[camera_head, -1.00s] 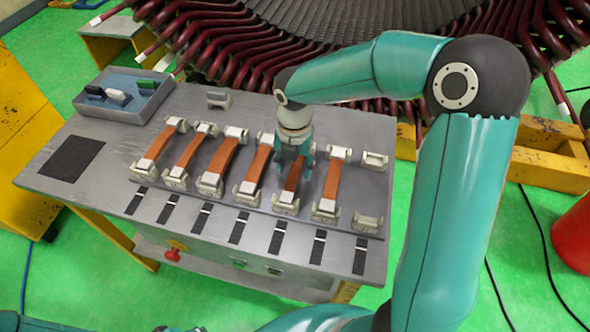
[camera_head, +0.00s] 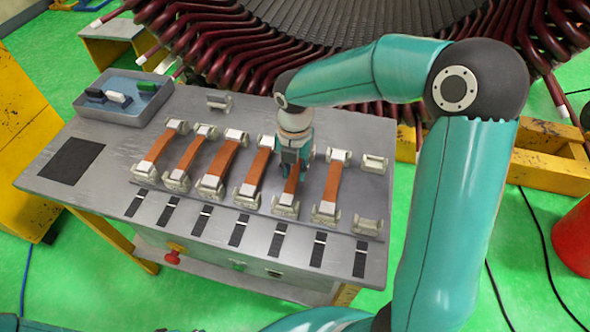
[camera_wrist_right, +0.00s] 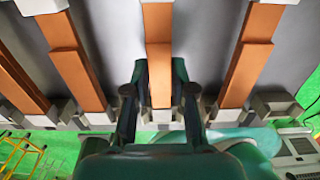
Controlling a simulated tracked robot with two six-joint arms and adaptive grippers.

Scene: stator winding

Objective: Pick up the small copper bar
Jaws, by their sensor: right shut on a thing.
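Several copper bars lie in a row on the grey table, each resting in pale end holders. My right gripper (camera_head: 291,174) is down over the fifth copper bar from the left (camera_head: 291,186) in the head view. In the right wrist view the gripper (camera_wrist_right: 160,80) has its fingers on both sides of this bar (camera_wrist_right: 158,32) and is shut on it. The bar still lies in line with its near holder (camera_head: 286,205); its far end is hidden by the gripper. My left gripper is not in view.
Neighbouring bars stand close on both sides, one at left (camera_head: 257,166) and one at right (camera_head: 332,182). An empty holder pair (camera_head: 374,163) is at the far right. A blue-grey tray (camera_head: 118,112) with small blocks sits at the back left. The stator (camera_head: 330,60) rises behind the table.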

